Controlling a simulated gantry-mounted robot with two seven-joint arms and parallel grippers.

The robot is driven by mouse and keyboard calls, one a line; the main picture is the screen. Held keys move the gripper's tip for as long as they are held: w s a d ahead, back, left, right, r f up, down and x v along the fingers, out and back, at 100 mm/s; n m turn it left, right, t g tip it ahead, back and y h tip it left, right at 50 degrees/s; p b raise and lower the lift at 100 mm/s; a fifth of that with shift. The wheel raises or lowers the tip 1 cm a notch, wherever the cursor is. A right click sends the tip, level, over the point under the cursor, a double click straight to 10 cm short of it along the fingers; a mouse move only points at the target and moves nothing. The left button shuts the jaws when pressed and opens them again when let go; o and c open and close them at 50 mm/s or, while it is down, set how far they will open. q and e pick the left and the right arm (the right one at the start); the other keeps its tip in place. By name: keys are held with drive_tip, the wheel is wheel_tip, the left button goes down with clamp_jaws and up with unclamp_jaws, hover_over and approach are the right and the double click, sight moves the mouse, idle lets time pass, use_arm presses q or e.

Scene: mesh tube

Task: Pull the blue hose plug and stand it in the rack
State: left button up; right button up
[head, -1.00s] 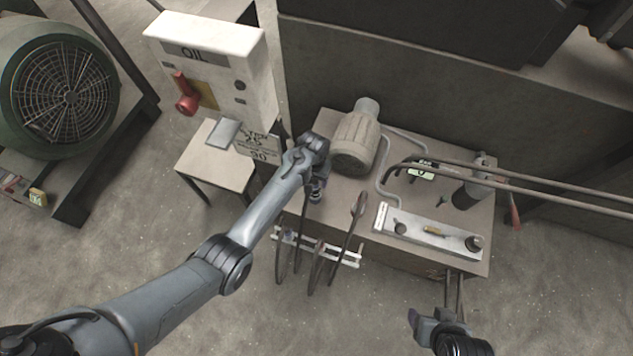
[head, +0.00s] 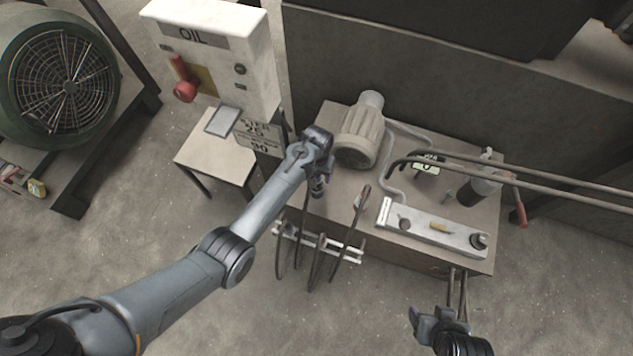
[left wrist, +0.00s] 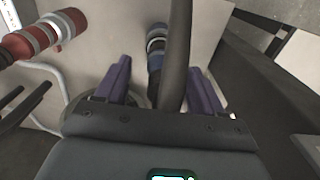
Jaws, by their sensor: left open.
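The blue hose plug (left wrist: 155,62) shows in the left wrist view, between the two purple fingers of my left gripper (left wrist: 160,85). The fingers stand apart, with a gap on each side of the plug. A thick dark hose (left wrist: 178,50) crosses in front and hides part of it. In the head view my left gripper (head: 318,187) is over the front left of the bench, and the plug is hard to make out there. A white rail (head: 345,255), which may be the rack, runs along the bench front among hanging hoses. My right gripper (head: 438,320) is at the lower right, away from the plug.
A red plug (left wrist: 45,38) lies left of my left gripper in the wrist view. The bench (head: 330,208) carries a motor (head: 360,140), a grey block (head: 435,230) and pipes (head: 540,178). An oil cabinet (head: 215,50) stands at the left. Floor in front is clear.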

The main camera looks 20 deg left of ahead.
use_arm(q)
wheel_tip(320, 180, down, 4)
drive_tip(key=b, duration=0.3)
drive_tip(key=shift+r, duration=0.2)
drive_tip(key=shift+f+b, duration=0.65)
drive_tip(key=shift+f, duration=0.9)
drive_tip(key=shift+s+f+p, duration=0.1)
drive_tip(key=shift+p, duration=0.5)
clamp_jaws()
idle(0.3)
drive_tip(key=shift+r+p, duration=3.15)
drive_tip(key=shift+p, duration=0.15)
